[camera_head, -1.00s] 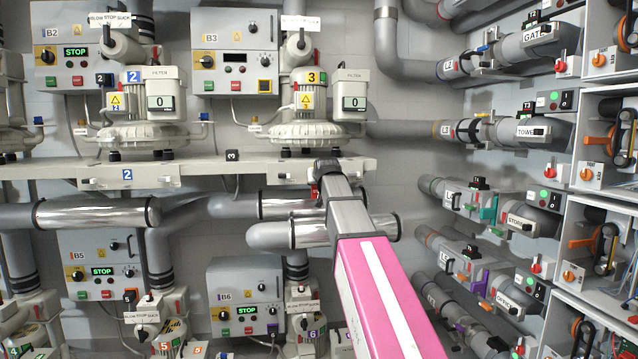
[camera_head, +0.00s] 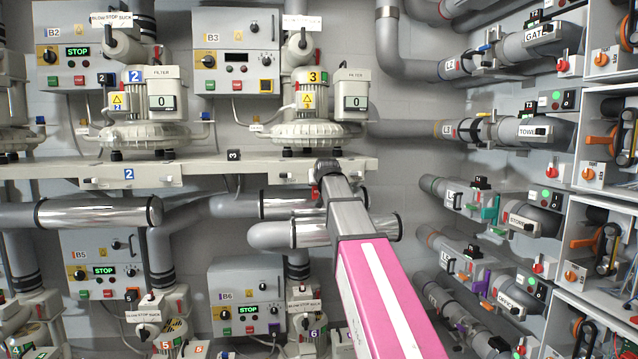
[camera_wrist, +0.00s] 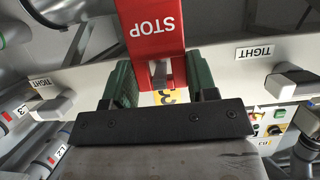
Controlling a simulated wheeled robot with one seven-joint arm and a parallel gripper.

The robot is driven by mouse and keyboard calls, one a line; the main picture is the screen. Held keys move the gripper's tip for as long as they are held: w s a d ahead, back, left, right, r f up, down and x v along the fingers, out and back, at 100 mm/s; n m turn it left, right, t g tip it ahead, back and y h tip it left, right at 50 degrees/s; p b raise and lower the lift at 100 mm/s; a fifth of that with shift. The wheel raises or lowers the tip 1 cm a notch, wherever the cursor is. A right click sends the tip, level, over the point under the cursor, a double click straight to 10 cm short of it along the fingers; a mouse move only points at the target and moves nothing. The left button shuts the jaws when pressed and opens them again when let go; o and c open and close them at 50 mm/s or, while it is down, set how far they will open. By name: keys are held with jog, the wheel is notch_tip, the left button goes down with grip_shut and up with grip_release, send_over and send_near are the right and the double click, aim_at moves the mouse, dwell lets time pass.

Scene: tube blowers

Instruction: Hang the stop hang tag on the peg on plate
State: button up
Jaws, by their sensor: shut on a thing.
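The red stop hang tag (camera_wrist: 150,28) is in the wrist view, its STOP lettering upside down. My gripper (camera_wrist: 162,82) has its green fingers closed on the tag's lower part in that view. A small grey block, perhaps the peg, shows in the tag's opening; I cannot tell whether the tag is around it. The pale plate (camera_wrist: 228,76) lies right behind the tag, with a yellow number 3 label partly hidden. In the head view my gripper (camera_head: 325,172) is at the plate (camera_head: 285,174) below blower 3, with a bit of red tag (camera_head: 315,191) showing.
Clamp handles marked TIGHT (camera_wrist: 292,83) stand on both sides of my gripper. Blower 3 (camera_head: 308,130) is just above it. Valves and pipes (camera_head: 535,128) fill the right wall.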

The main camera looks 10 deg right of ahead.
jog(key=o, duration=1)
jog(key=v, duration=1)
jog(key=s+f+g, duration=0.3)
jog(key=s+f, duration=0.1)
jog(key=f, duration=1.2)
jog(key=s+f+g, duration=0.3)
jog(key=f+g, duration=0.1)
jog(key=f, duration=1.2)
jog(key=s+f+g, duration=0.2)
jog(key=s+f, duration=0.4)
jog(key=f, duration=0.2)
jog(key=s+f+g, duration=0.2)
jog(key=s+f, duration=0.5)
jog(key=f, duration=0.2)
jog(key=s+f+g, duration=0.2)
jog(key=s+f, duration=0.5)
jog(key=f, duration=0.2)
jog(key=shift+g, duration=0.3)
